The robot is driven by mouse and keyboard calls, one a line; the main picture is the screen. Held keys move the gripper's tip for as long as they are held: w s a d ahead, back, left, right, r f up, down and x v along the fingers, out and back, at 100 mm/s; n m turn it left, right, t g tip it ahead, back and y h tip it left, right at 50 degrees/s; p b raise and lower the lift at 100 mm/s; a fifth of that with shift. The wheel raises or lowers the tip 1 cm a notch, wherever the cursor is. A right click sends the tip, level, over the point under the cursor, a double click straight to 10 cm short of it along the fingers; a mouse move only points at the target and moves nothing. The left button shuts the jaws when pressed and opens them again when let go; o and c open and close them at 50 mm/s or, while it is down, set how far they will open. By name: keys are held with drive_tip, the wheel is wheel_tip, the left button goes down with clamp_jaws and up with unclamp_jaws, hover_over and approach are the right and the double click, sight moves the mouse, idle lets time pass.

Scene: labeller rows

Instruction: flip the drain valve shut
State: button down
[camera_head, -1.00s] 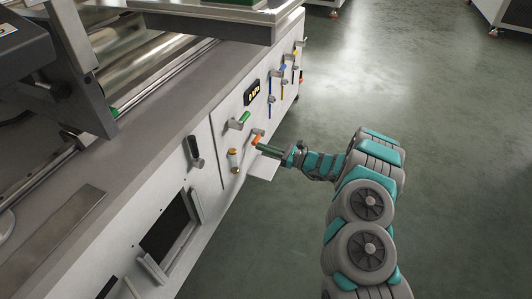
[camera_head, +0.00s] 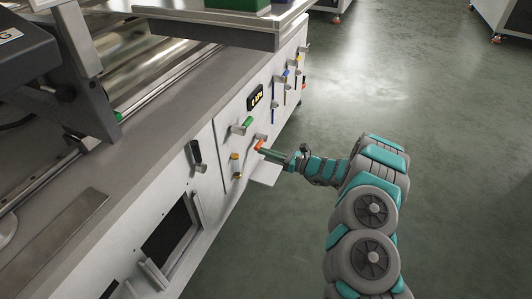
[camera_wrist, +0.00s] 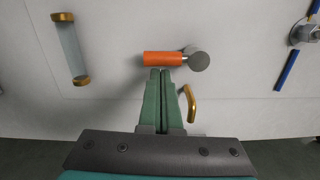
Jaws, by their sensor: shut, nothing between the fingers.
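The drain valve appears to be the lever with an orange handle (camera_wrist: 163,58) and a round grey hub (camera_wrist: 199,61) on the white panel. In the wrist view the handle lies level, pointing left from the hub. A curved brass spout (camera_wrist: 190,103) is below it. My gripper (camera_wrist: 166,72) is shut and empty, its green fingertips just under the orange handle. I cannot tell whether they touch it. In the head view the orange handle (camera_head: 259,145) shows just past the tips of my gripper (camera_head: 263,152), which partly hide the valve.
A glass tube with brass caps (camera_wrist: 70,48) is left of the valve. A valve with a blue handle (camera_wrist: 288,69) is to the right. The floor at right is clear.

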drive_tip(key=shift+s+r+m, duration=0.1)
drive_tip(key=shift+r+m, duration=0.15)
drive_tip(key=shift+m, duration=0.25)
wheel_tip(320, 180, up, 6)
drive_tip(key=w+m+p, duration=0.2)
drive_tip(key=m+p, duration=0.3)
drive_tip(key=m, duration=1)
drive_tip(key=shift+d+t+h, duration=0.3)
drive_tip(key=shift+d+h, duration=0.05)
drive_tip(key=shift+h, duration=0.05)
drive_tip(key=shift+w, duration=0.15)
drive_tip(key=s+d, duration=0.7)
drive_tip(key=d, duration=0.1)
drive_tip(key=shift+s+d+f, duration=0.15)
drive_tip(key=shift+s+d, duration=0.2)
drive_tip(key=shift+s, duration=0.05)
idle(0.5)
